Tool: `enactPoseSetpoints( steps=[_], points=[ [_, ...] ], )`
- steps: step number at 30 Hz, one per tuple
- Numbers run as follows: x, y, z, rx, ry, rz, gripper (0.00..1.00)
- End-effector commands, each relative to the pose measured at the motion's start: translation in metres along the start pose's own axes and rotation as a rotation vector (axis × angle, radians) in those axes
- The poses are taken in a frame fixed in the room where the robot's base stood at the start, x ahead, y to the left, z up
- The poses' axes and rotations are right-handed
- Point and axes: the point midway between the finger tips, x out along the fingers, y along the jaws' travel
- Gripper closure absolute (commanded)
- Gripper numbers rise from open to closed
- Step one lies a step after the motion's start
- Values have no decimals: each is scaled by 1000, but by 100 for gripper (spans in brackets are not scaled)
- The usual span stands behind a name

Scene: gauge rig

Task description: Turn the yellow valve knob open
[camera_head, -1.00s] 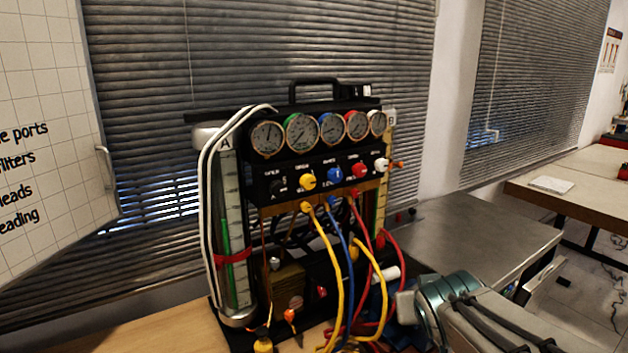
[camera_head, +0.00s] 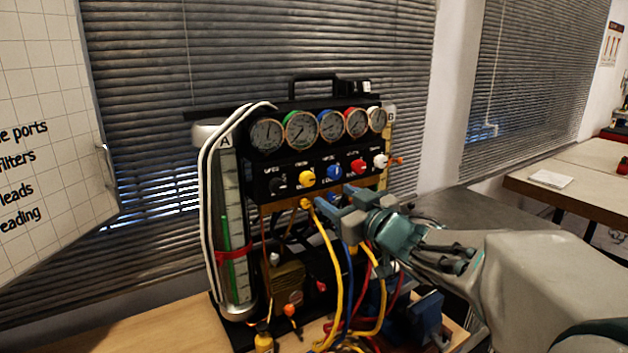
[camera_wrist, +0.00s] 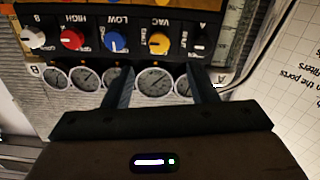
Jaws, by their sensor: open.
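The yellow valve knob (camera_head: 307,178) sits on the black front panel of the gauge rig (camera_head: 325,165), between a black knob and a blue knob. In the wrist view, which shows the rig upside down, the yellow knob (camera_wrist: 159,43) is under a VAC label. My gripper (camera_head: 336,200) is in front of the rig, low and right of the yellow knob in the head view. Its fingers (camera_wrist: 160,72) are open and empty. In the wrist view the yellow knob lies beyond the fingertips, between their lines, apart from them.
The black knob (camera_head: 278,184), blue knob (camera_head: 334,172), red knob (camera_head: 358,166) and white knob (camera_head: 381,161) share the panel. Round gauges (camera_head: 300,130) stand above. Yellow hoses (camera_head: 336,270) and others hang below the panel, near my arm. A grey bench (camera_head: 462,212) is at right.

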Motion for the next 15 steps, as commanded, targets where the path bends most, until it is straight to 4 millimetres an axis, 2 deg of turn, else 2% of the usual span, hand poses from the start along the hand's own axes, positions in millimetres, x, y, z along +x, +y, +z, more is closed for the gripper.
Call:
enactPoseSetpoints(
  steps=[6, 15],
  points=[
    [40, 0, 0, 3, 0, -1, 48],
    [88, 0, 0, 3, -1, 0, 48]
  ],
)
